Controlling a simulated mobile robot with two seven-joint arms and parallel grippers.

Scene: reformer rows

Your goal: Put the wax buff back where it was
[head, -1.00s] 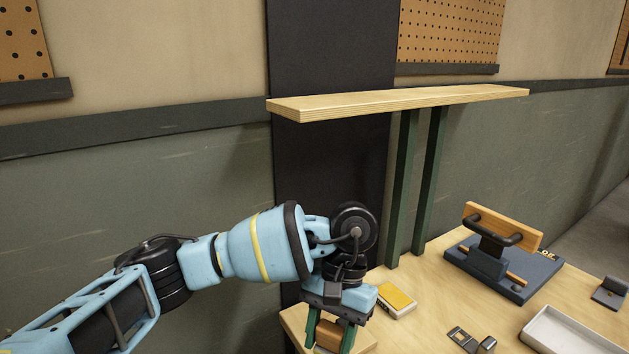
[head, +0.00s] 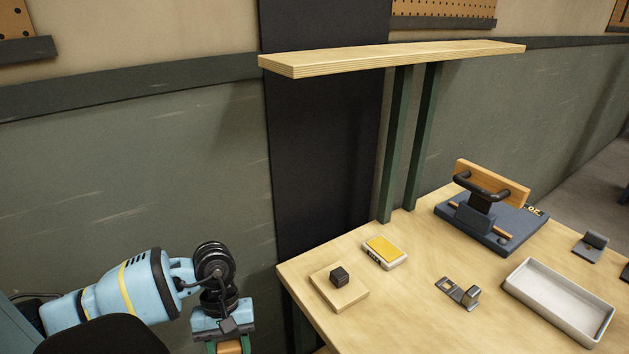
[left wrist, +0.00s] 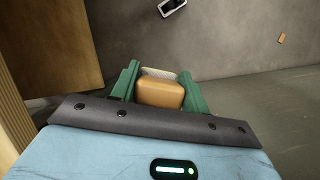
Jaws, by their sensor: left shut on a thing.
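My left gripper (head: 230,347) is low at the bottom edge of the head view, left of the bench and apart from it. It is shut on an orange-tan block with a pale pad, which looks like the wax buff (head: 229,348). In the left wrist view the buff (left wrist: 160,93) sits between the green fingers of the gripper (left wrist: 160,78), its pale pad at the far side. Below it I see grey floor. The lower part of the buff is cut off in the head view. My right gripper is not in view.
A wooden shelf (head: 390,58) stands above on green posts.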

